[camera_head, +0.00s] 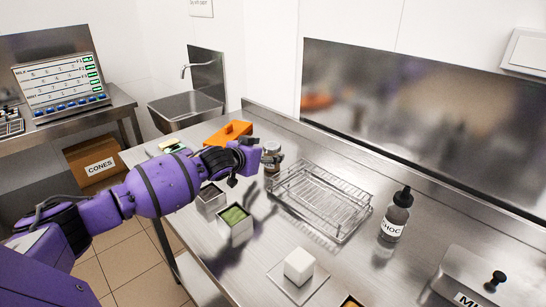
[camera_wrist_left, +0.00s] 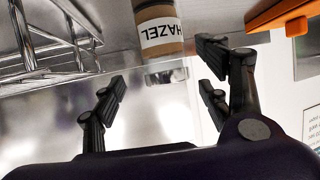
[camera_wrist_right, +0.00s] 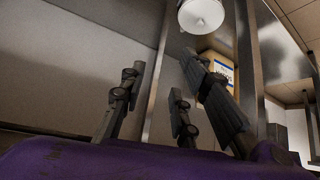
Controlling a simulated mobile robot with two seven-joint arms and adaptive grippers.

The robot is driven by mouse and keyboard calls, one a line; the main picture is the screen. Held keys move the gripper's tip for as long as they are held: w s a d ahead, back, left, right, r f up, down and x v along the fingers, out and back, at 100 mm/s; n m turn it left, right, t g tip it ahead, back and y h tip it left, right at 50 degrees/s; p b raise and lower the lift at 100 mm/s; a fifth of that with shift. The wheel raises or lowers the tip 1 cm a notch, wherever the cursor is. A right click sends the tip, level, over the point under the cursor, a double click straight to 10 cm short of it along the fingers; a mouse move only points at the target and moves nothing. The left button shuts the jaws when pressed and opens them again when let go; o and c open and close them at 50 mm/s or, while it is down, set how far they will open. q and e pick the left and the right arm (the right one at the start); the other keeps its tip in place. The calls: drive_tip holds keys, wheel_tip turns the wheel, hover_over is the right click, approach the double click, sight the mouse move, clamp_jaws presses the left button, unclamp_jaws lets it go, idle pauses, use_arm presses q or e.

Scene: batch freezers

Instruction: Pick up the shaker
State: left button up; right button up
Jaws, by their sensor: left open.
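The shaker, a small jar with a brown body and a white label reading HAZEL (camera_wrist_left: 160,30), stands on the steel counter just beyond my left gripper's fingertips. In the head view the shaker (camera_head: 272,158) is beside the wire rack, partly hidden by my gripper. My left gripper (camera_head: 246,163) is open and empty, its fingers pointing at the jar. In the left wrist view the gripper (camera_wrist_left: 160,80) has the jar ahead between its two finger sides, apart from them. My right gripper (camera_wrist_right: 165,80) shows only in its own wrist view, with spread fingers and nothing between them.
A wire rack on a tray (camera_head: 320,200) is right of the shaker. An orange container (camera_head: 230,132) stands behind left. Metal tubs, one with green contents (camera_head: 235,222), sit in front. A CHOC bottle (camera_head: 396,215) and a white block (camera_head: 299,266) stand farther right.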

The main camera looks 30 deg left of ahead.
use_arm(q)
drive_tip(key=x, duration=0.4)
drive_tip(key=shift+w+a, duration=0.1)
drive_tip(key=shift+a, duration=0.25)
drive_tip(key=shift+w+f, duration=0.1)
drive_tip(key=shift+w, duration=0.4)
use_arm(e)
drive_tip(key=shift+w+r, duration=0.1)
drive_tip(key=shift+w, duration=0.6)
use_arm(q)
drive_tip(key=c, duration=1.2)
drive_tip(key=shift+c, duration=0.4)
use_arm(e)
drive_tip(key=shift+s, duration=0.1)
